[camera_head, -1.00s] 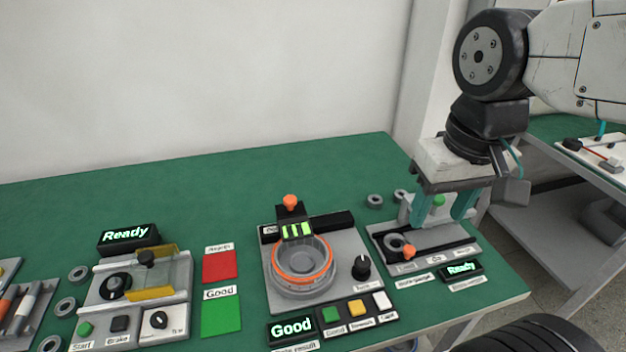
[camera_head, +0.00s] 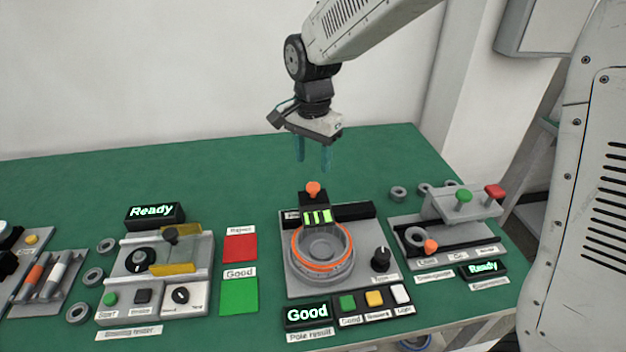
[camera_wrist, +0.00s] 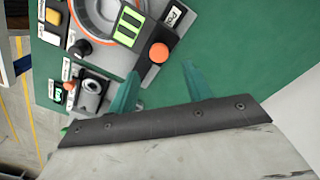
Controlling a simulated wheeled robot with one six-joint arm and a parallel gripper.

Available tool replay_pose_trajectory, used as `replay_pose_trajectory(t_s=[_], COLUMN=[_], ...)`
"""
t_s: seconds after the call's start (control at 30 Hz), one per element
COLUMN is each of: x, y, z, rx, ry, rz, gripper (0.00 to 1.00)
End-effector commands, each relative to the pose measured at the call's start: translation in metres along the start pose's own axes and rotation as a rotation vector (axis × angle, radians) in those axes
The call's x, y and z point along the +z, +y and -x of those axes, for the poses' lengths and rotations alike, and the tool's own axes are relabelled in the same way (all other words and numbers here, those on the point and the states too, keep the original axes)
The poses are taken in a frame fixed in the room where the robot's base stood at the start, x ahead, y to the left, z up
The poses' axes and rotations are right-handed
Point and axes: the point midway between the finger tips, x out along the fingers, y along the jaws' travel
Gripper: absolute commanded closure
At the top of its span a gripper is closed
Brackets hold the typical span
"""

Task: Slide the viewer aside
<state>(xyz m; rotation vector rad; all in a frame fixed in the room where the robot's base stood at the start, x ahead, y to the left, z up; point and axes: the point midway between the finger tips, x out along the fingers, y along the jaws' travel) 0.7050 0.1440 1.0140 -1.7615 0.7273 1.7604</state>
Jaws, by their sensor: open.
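The viewer (camera_head: 318,214) is a black block with several lit green bars and an orange knob (camera_head: 313,188) on top. It stands at the back edge of a round grey bowl with an orange ring (camera_head: 322,252), partly over it. In the wrist view the viewer (camera_wrist: 129,25) and its orange knob (camera_wrist: 158,53) lie at the top, beyond the fingertips. My gripper (camera_head: 314,168) is open and empty, with teal fingers pointing down, above and behind the knob. In the wrist view my gripper (camera_wrist: 160,85) has its fingers apart, with nothing between them.
A gauge station (camera_head: 447,233) with green and red knobs stands on the right. A tester with a yellow guard (camera_head: 175,268) stands on the left. Red (camera_head: 240,248) and green (camera_head: 239,296) pads lie between.

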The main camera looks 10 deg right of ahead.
Motion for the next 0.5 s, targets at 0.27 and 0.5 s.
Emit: replay_pose_trajectory(t_s=[0.27,0.5], x=[0.000,0.000], y=[0.002,0.001], z=[-0.045,-0.067], rx=[0.005,0.001], ry=[-0.002,-0.001], rz=[0.001,0.002], gripper=[0.50,0.50])
